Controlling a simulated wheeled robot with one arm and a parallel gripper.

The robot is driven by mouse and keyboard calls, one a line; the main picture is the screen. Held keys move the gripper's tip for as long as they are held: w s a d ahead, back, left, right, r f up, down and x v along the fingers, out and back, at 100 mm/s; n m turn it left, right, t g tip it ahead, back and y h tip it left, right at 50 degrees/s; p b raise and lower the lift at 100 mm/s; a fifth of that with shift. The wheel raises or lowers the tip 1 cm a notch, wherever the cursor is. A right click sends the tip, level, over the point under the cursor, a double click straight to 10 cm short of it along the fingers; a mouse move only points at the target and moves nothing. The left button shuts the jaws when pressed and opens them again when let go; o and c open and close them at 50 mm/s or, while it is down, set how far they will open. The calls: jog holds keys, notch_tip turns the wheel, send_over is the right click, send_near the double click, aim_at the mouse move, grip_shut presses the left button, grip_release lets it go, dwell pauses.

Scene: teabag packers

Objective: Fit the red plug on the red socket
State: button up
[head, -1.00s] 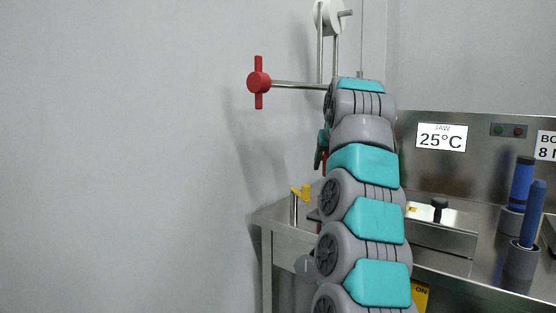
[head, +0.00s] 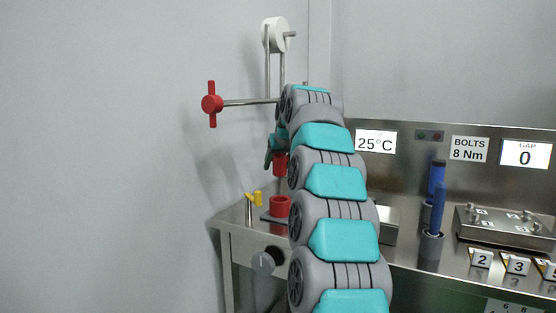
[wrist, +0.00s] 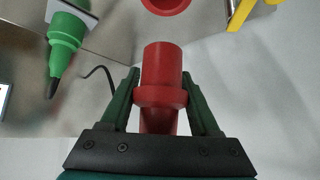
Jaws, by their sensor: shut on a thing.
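The red plug (wrist: 162,62) is held between the two green fingers of my gripper (wrist: 160,76) in the wrist view. It has a wide collar and a narrower round end. In the head view the plug (head: 280,164) hangs below my gripper (head: 271,147), partly hidden by my arm. The red socket (head: 280,206) is a round cup on a dark base at the left end of the steel bench. The plug is above the socket, with a visible gap between them. The wrist view shows part of the socket (wrist: 166,4) at the top edge, beyond the plug's end.
A yellow-handled valve (head: 257,198) stands left of the socket. A red handle (head: 211,104) on a horizontal rod is up at the left. A green pen-like thing (wrist: 66,38) with a dark tip is left of the plug.

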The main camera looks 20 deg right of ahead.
jog(key=shift+f, duration=0.1)
dwell(0.4)
jog(key=shift+f+b, duration=1.9)
jog(key=shift+f, duration=0.9)
jog(key=shift+f+b, duration=0.85)
jog(key=shift+f, duration=0.9)
jog(key=o, duration=1.5)
jog(key=shift+o, duration=0.2)
jog(key=d+v, duration=0.1)
jog(key=v, duration=0.6)
jog(key=shift+s+a+r, duration=0.25)
jog(key=shift+s+a, duration=0.05)
jog(key=shift+a, duration=0.2)
jog(key=shift+s, duration=0.1)
